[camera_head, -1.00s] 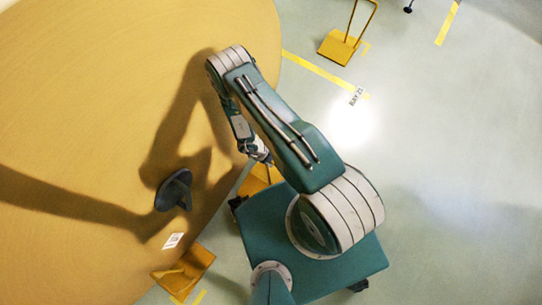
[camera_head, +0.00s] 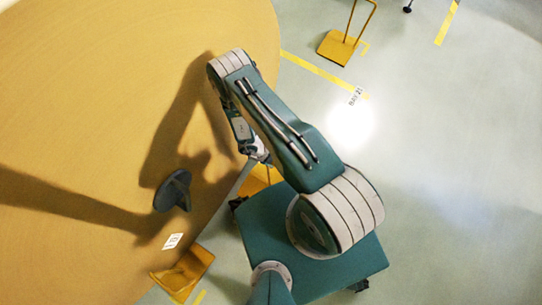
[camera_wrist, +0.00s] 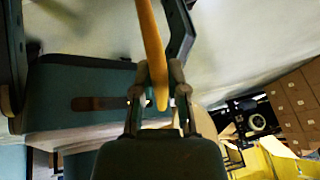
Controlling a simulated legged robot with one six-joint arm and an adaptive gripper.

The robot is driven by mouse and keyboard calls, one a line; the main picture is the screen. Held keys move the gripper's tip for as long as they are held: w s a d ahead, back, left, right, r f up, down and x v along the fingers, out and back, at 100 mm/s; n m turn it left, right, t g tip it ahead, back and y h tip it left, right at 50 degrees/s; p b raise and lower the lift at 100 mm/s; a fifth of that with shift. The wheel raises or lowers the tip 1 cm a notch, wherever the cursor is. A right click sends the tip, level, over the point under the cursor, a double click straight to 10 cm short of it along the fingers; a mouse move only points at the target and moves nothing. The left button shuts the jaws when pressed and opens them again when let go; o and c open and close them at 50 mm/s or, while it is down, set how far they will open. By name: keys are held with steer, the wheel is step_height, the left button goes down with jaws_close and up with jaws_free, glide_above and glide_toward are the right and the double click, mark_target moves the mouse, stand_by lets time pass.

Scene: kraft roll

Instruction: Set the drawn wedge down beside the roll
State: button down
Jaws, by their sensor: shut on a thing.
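The kraft roll (camera_head: 90,100) is the huge tan round face filling the left of the head view. A yellow wedge (camera_head: 258,181) shows beside its right edge, partly hidden by my arm and base. My gripper (camera_head: 258,154) is just above it. In the wrist view, my gripper (camera_wrist: 160,72) is shut on a yellow bar (camera_wrist: 150,35), which looks like the wedge's handle. I cannot tell whether this wedge touches the floor or the roll.
Another yellow wedge (camera_head: 183,272) sits against the roll's lower edge. A third, with a tall handle (camera_head: 339,47), stands on the floor at the top. A dark plug (camera_head: 172,191) juts from the roll face. Pale floor (camera_head: 450,180) at the right is clear.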

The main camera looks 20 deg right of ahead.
steer(key=shift+a+f, duration=0.15)
steer(key=shift+f, duration=0.35)
steer(key=shift+a+f, duration=0.15)
steer(key=shift+f, duration=0.35)
stand_by(0.7)
steer(key=c, duration=0.5)
jaws_free()
steer(key=shift+c, duration=0.2)
steer(key=v, duration=0.7)
steer(key=shift+r, duration=0.25)
steer(key=shift+a, duration=0.15)
